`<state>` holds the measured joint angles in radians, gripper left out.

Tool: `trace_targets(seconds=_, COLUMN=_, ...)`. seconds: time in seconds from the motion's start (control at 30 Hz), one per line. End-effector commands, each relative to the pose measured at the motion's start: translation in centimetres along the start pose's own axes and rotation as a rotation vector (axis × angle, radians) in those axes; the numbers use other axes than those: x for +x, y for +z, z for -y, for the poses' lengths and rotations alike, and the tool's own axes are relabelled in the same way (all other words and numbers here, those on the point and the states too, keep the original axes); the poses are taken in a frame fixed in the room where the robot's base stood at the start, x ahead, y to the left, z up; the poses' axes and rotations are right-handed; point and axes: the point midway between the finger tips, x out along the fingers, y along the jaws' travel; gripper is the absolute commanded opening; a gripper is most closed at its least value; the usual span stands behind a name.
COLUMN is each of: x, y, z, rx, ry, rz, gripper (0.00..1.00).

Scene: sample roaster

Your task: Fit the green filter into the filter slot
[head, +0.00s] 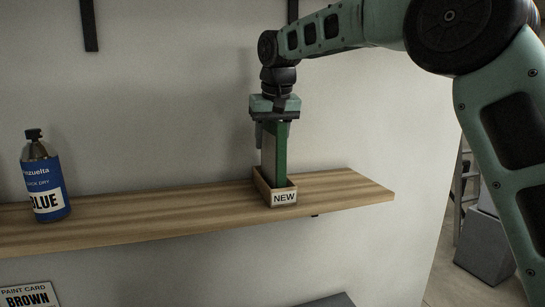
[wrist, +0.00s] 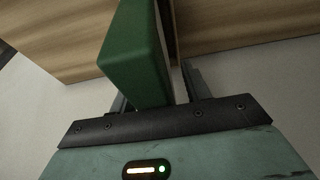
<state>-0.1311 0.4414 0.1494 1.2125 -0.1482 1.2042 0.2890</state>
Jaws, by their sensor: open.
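The green filter (head: 281,152) stands upright in a small wooden box labelled NEW (head: 285,197) on the wall shelf. My gripper (head: 272,128) points down over the filter's top, and its jaws are open around the upper part. In the wrist view the filter (wrist: 140,55) shows between the two fingers (wrist: 155,92), with its green face close to the palm. The filter's lower end is hidden inside the box. I see no filter slot in these frames.
The wooden shelf (head: 150,208) runs along the wall, ending just right of the box. A blue bottle (head: 46,180) stands at its left. A paint card marked BROWN (head: 28,295) is below. The shelf between bottle and box is clear.

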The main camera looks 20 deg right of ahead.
Motion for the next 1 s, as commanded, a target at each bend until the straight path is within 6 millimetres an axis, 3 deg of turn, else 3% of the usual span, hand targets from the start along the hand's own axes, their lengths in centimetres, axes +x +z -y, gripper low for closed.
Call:
trace_targets(seconds=0.27, x=0.0, y=0.0, z=0.0, rx=0.0, ry=0.0, rz=-0.001, gripper=0.47)
trace_targets(seconds=0.43, x=0.0, y=0.0, z=0.0, rx=0.0, ry=0.0, rz=-0.001, gripper=0.0)
trace_targets(seconds=0.77, x=-0.1, y=-0.1, z=0.0, rx=0.0, ry=0.0, rz=-0.002, gripper=0.0)
trace_targets(seconds=1.0, x=-1.7, y=-0.6, z=0.0, rx=0.0, ry=-0.001, rz=-0.005, gripper=0.0)
